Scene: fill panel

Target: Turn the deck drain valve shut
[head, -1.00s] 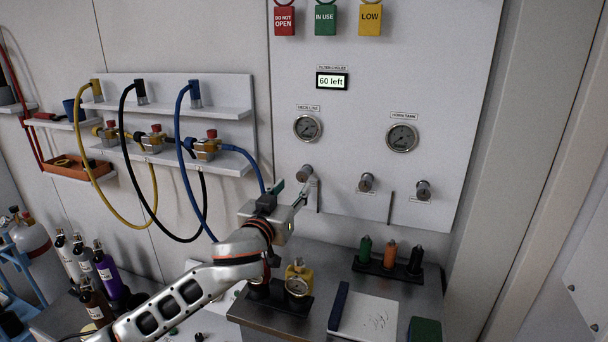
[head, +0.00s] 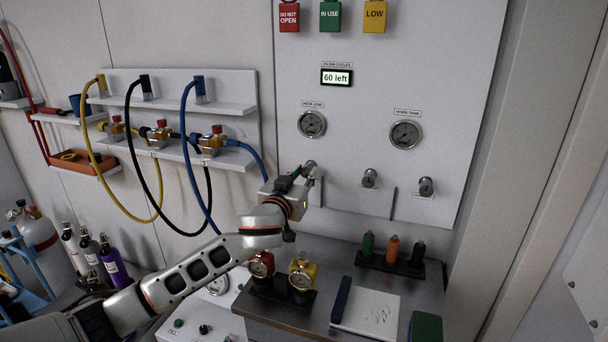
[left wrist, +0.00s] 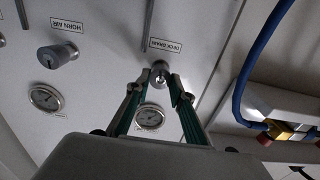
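The deck drain valve is a round metal knob (left wrist: 159,73) beside its DECK DRAIN label (left wrist: 165,45), which appears upside down in the left wrist view. In the head view it is the leftmost of three knobs (head: 311,166) low on the panel, partly covered by my gripper. My left gripper (head: 305,176) is at this knob. In the left wrist view its two green-padded fingers (left wrist: 160,82) are apart, one on each side of the knob. Firm contact cannot be made out. My right gripper is not in view.
The HORN AIR knob (left wrist: 58,55) and a third knob (head: 426,187) are on the same panel. Gauges (head: 312,124) sit above. Hoses (head: 190,140) hang at the left. Below, a bench holds red (head: 261,265) and yellow (head: 302,272) gauge units and small bottles (head: 392,248).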

